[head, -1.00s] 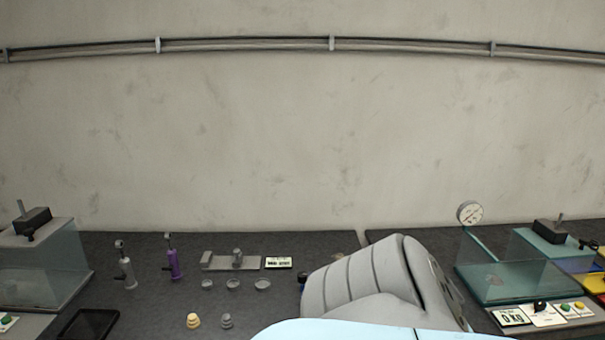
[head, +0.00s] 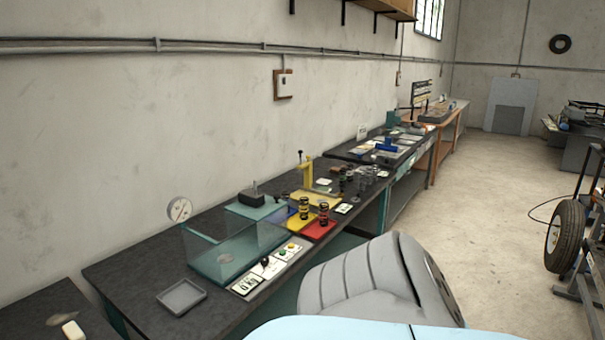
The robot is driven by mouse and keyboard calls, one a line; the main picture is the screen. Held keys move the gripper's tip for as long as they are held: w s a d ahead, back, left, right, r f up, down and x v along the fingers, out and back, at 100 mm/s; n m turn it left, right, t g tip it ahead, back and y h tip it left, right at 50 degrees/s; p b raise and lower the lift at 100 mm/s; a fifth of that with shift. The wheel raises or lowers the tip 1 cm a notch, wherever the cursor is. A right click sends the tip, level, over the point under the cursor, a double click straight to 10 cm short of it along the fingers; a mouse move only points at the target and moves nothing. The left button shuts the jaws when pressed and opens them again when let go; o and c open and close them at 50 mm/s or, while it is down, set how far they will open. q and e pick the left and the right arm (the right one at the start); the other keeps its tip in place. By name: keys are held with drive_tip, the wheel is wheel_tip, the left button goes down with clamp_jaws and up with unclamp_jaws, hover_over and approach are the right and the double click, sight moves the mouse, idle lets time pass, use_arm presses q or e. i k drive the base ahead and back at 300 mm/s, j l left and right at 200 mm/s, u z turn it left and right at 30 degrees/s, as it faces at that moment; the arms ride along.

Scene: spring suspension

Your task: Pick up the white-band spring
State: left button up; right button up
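Two dark coil springs stand upright at the middle of the long bench in the head view. One spring (head: 304,208) is by the yellow tray (head: 318,198), and the other spring (head: 323,213) is at the red tray (head: 319,230). Several small dark, upright parts (head: 368,172) stand farther back; they are too small to identify. I cannot tell a white band on any of them. Neither of my grippers shows; a grey segment of my own body covers the lower middle of the view.
A clear-walled press (head: 215,262) with a gauge (head: 179,209) stands on the dark bench (head: 128,270). A grey square tray (head: 181,296) lies at its near end. A wheel (head: 566,233) on a stand is at the right. The floor (head: 490,200) between is open.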

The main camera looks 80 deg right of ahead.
sight(348, 176)
drive_tip(key=z, duration=2.9)
drive_tip(key=i+l+z, duration=0.3)
drive_tip(key=i, duration=0.6)
drive_tip(key=i+z, duration=0.35)
drive_tip(key=i, duration=0.55)
drive_tip(key=i+l, duration=0.1)
drive_tip(key=i, duration=1.55)
drive_tip(key=i+u, duration=0.4)
drive_tip(key=i+l+u, duration=0.2)
drive_tip(key=i+u, duration=0.15)
drive_tip(key=i+l+u, duration=0.2)
drive_tip(key=i+u, duration=0.2)
drive_tip(key=i+l+u, duration=0.2)
drive_tip(key=u, duration=0.2)
drive_tip(key=i+l+u, duration=0.15)
drive_tip(key=l+u, duration=0.3)
drive_tip(key=i+l+u, duration=0.1)
drive_tip(key=u, duration=0.3)
drive_tip(key=l+u, duration=0.85)
